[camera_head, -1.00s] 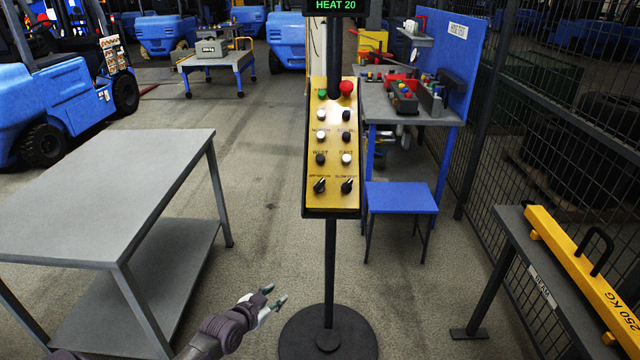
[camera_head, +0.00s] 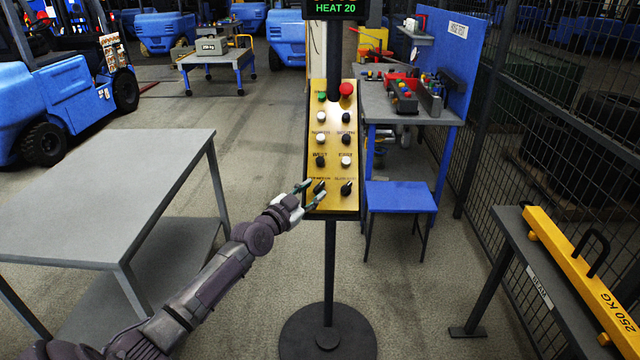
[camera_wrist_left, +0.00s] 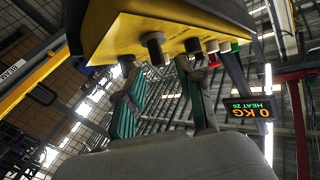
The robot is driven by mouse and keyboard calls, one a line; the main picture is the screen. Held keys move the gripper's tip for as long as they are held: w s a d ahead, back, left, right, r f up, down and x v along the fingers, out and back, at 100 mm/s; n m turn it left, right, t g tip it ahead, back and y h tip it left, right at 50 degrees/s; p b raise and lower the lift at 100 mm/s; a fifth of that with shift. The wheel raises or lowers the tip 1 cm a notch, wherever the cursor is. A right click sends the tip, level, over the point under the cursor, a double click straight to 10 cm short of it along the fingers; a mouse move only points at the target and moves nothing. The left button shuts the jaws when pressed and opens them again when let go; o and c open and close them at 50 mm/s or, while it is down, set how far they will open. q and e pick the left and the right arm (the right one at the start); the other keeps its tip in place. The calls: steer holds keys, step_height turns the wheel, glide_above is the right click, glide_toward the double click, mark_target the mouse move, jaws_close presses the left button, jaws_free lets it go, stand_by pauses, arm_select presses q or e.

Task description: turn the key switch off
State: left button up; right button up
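A yellow control panel (camera_head: 333,150) stands on a black post. Its bottom row has two black rotary switches, a left one (camera_head: 319,186) and a right one (camera_head: 346,188); their labels are too blurred to read surely, so I cannot tell which is the key switch. My left gripper (camera_head: 312,193) is at the left switch, with its fingers apart. In the left wrist view its open fingers (camera_wrist_left: 158,65) point at the panel, with a black knob (camera_wrist_left: 153,46) just beyond and between the tips. I cannot tell whether they touch it. My right gripper is out of view.
Black and white buttons (camera_head: 346,160) and a red mushroom button (camera_head: 346,89) sit higher on the panel. A display (camera_head: 335,8) reads HEAT 20. A grey table (camera_head: 110,190) stands left, a blue stool (camera_head: 400,198) right, and a yellow beam (camera_head: 580,270) at far right.

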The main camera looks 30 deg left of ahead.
mark_target(319, 186)
arm_select(q)
steer(key=shift+w, duration=2.05)
jaws_close()
